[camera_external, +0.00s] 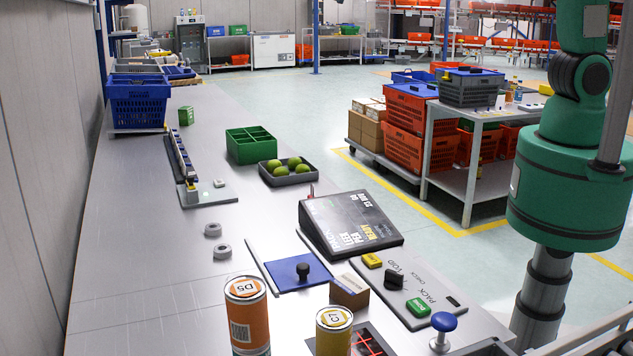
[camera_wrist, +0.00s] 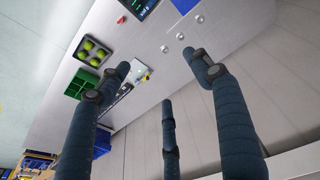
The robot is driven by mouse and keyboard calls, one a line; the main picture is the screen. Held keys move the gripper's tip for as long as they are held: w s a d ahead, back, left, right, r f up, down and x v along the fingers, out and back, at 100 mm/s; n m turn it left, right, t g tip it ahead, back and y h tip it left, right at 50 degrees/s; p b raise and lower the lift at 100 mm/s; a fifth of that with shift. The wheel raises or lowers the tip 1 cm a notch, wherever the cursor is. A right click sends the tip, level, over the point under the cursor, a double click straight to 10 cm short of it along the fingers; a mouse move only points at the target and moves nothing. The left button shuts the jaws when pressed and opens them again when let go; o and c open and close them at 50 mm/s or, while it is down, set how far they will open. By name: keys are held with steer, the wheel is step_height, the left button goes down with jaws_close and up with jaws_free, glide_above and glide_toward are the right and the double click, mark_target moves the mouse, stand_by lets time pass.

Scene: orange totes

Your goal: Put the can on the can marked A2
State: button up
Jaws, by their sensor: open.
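An orange can (camera_external: 248,325) with a round top label that reads D5 stands upright at the near edge of the grey bench in the external view. A shorter yellow can (camera_external: 333,340) with a top label that looks like C7 stands upright to its right. Both are cut by the bottom of the picture. I see no can marked A2 in either view. My gripper (camera_wrist: 160,75) shows in the wrist view with its dark blue fingers spread apart, empty and above the bench. It is outside the external view, and no can shows in the wrist view.
A tray of limes (camera_external: 288,171) and a green divided box (camera_external: 251,144) are farther back. The bench's left side is largely clear.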

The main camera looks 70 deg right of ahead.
steer(key=s+d+m+t, duration=0.1)
steer(key=s+d+m, duration=0.2)
steer(key=s+d, duration=0.85)
steer(key=s+d+m+t, duration=0.1)
steer(key=s+d+m, duration=0.2)
steer(key=s+d, duration=0.85)
steer(key=s+d+f+m+t+h, duration=0.1)
steer(key=s+d+f+m, duration=0.1)
steer(key=s+d+f, duration=0.2)
steer(key=s+d, duration=0.2)
steer(key=d, duration=0.2)
steer(key=shift+s+m, duration=0.25)
steer(key=shift+m, duration=0.05)
steer(key=shift+d+f, duration=0.1)
step_height(320, 180, down, 12)
steer(key=b, duration=1.2)
